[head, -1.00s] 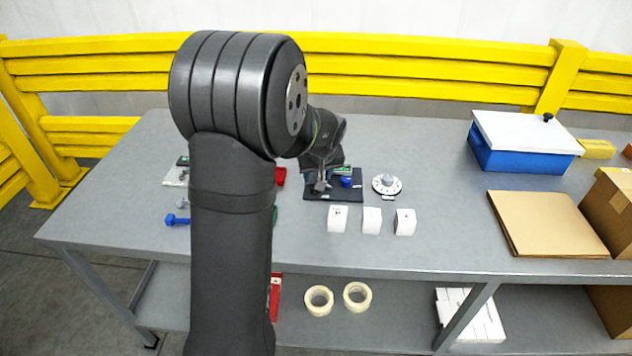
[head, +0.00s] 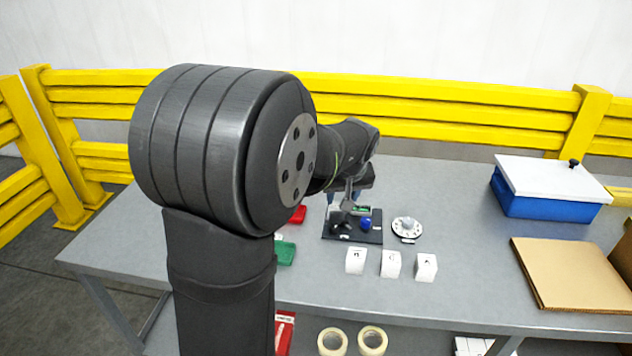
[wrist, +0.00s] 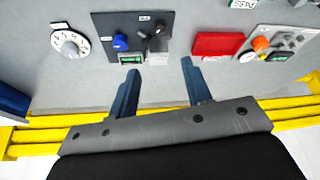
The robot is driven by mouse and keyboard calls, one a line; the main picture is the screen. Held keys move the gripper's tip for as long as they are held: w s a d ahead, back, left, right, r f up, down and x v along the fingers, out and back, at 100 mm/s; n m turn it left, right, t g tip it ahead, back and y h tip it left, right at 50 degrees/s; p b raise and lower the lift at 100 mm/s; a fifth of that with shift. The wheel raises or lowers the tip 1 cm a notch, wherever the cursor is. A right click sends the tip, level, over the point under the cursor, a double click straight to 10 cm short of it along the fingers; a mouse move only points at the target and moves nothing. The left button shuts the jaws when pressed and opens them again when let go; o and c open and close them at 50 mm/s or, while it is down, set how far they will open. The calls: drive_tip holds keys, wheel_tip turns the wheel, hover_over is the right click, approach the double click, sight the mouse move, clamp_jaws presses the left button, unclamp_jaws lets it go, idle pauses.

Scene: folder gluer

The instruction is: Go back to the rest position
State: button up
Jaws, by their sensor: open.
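My gripper (wrist: 158,88) is open and empty in the wrist view, its two blue fingers spread apart above the grey table (wrist: 85,90). A dark panel (wrist: 170,20) with a blue knob (wrist: 120,42), a black knob and a small green display lies just beyond the fingertips. In the head view my gripper is partly hidden by my own arm, over the far side of the dark panel (head: 372,237). The blue knob (head: 366,224) shows at the panel's right side.
A white dial (head: 407,227) sits right of the panel, with three white blocks (head: 390,264) in front. Red (wrist: 218,45) and green trays (head: 285,253) lie left. A blue box (head: 540,208) with white lid and cardboard (head: 570,275) stand right. A yellow fence (head: 450,108) runs behind.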

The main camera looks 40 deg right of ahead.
sight(334, 227)
drive_tip(key=x, duration=1.7)
drive_tip(key=shift+w+f, duration=0.15)
drive_tip(key=shift+w, duration=0.1)
drive_tip(key=shift+s+r, duration=0.2)
drive_tip(key=shift+r, duration=0.35)
drive_tip(key=v, duration=1.7)
drive_tip(key=x, duration=1.8)
drive_tip(key=shift+f, duration=0.2)
drive_tip(key=shift+a+r+m+h, duration=0.2)
drive_tip(key=shift+m+h, duration=0.1)
drive_tip(key=shift+m, duration=0.1)
drive_tip(key=shift+w+m+g+h, duration=0.1)
drive_tip(key=shift+m+g+h, duration=0.35)
drive_tip(key=shift+m, duration=1.3)
drive_tip(key=shift+w+m+g+h, duration=0.1)
drive_tip(key=shift+m+g+h, duration=0.3)
drive_tip(key=shift+m, duration=1.35)
drive_tip(key=shift+g+v, duration=0.25)
drive_tip(key=shift+v, duration=1.15)
